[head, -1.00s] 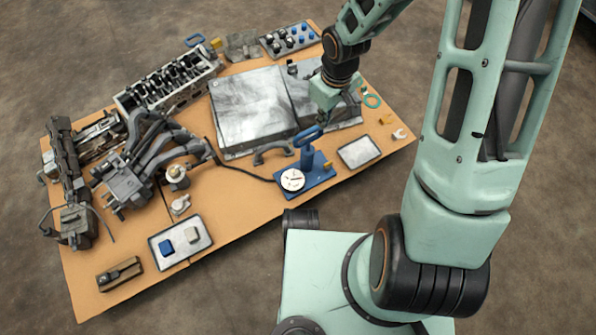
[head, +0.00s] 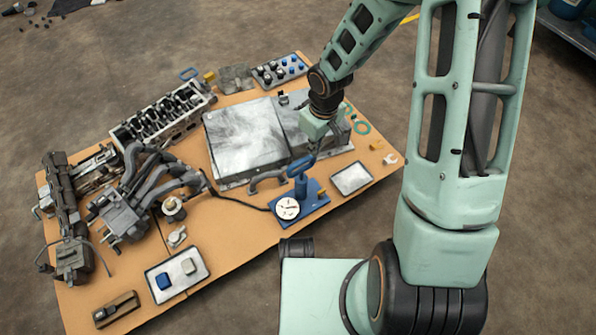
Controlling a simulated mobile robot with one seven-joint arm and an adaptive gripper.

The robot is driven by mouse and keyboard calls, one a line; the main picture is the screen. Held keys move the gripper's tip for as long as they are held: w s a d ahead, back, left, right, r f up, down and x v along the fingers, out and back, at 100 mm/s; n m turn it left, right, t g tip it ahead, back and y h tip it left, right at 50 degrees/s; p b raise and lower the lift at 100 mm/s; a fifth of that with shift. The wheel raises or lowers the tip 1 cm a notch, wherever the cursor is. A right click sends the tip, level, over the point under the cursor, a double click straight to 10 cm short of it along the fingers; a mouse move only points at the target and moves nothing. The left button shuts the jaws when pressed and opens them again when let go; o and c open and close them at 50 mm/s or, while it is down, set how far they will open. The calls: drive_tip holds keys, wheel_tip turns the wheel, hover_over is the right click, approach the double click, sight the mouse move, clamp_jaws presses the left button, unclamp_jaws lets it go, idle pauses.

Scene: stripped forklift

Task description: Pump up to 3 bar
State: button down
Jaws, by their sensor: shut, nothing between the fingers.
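A blue hand pump (head: 318,201) stands upright on the table near its front edge, right of centre. Its blue handle loop (head: 301,165) is at the top of a short blue cylinder. A round white gauge (head: 288,208) sits on the left of its base; the needle is too small to read. A dark hose (head: 236,200) runs from it to the left. My gripper (head: 317,150) is shut and empty, pointing down just above and to the right of the handle. Its fingertips are small and dark here, and I cannot tell whether they touch the handle.
A large grey metal case (head: 243,138) lies behind the pump. A small pale tray (head: 352,179) lies to its right. A tray (head: 160,290) with a blue and a white block, hoses and engine parts fill the left. Table is bare in front of the pump.

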sight(303, 162)
drive_tip(key=a+p, duration=0.1)
drive_tip(key=p, duration=0.3)
drive_tip(key=w+a+f+p, duration=0.1)
drive_tip(key=p, duration=0.3)
drive_tip(key=shift+w+a+f, duration=0.2)
drive_tip(key=shift+w, duration=0.05)
drive_tip(key=shift+w+a+f+b, duration=0.15)
drive_tip(key=shift+f+b, duration=1.15)
drive_tip(key=shift+f, duration=0.5)
drive_tip(key=shift+w+a+f+b, duration=0.1)
drive_tip(key=shift+f+b, duration=1.15)
drive_tip(key=shift+f, duration=0.5)
